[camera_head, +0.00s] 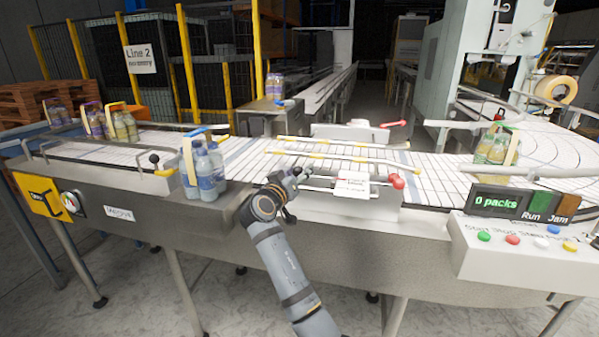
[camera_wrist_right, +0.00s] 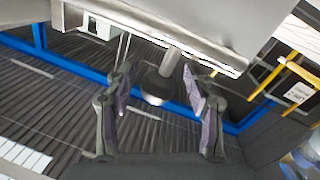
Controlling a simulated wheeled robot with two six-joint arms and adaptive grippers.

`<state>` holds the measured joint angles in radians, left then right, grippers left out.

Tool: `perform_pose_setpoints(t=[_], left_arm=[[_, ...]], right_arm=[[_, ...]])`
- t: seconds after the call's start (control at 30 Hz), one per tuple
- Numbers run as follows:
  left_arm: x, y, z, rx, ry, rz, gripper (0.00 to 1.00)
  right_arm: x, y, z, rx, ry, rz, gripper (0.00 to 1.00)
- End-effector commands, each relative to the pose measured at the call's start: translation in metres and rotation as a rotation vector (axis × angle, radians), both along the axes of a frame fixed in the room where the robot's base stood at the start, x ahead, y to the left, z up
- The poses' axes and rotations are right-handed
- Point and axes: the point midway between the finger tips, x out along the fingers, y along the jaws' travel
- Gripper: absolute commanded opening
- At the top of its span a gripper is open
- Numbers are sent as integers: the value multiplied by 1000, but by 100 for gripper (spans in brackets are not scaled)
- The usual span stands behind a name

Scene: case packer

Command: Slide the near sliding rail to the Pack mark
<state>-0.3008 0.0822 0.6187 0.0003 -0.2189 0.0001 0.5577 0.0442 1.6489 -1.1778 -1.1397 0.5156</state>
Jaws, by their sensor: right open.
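The near sliding rail (camera_head: 345,159) is a thin bar with yellow sections, lying across the conveyor above its white mount block (camera_head: 376,210). A red knob (camera_head: 398,181) sits at the right of this block. My right gripper (camera_head: 290,186) is at the block's left end. My left gripper is out of view.
The far rail (camera_head: 340,143) runs behind, with its own red knob (camera_head: 394,124). A button panel (camera_head: 520,250) and a "0 packs" display (camera_head: 497,202) stand at the right front.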

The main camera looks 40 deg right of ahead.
Motion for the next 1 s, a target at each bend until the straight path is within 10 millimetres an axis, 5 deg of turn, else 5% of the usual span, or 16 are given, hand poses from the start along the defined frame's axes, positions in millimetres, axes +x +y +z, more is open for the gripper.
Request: perform_pose_setpoints(t=[0.33,0.7,1.0], left_arm=[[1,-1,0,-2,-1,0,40],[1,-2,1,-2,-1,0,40],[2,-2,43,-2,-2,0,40]], right_arm=[[-31,52,-1,4,0,2,54],[-36,56,0,1,2,2,54],[-79,67,5,2,7,276,54]])
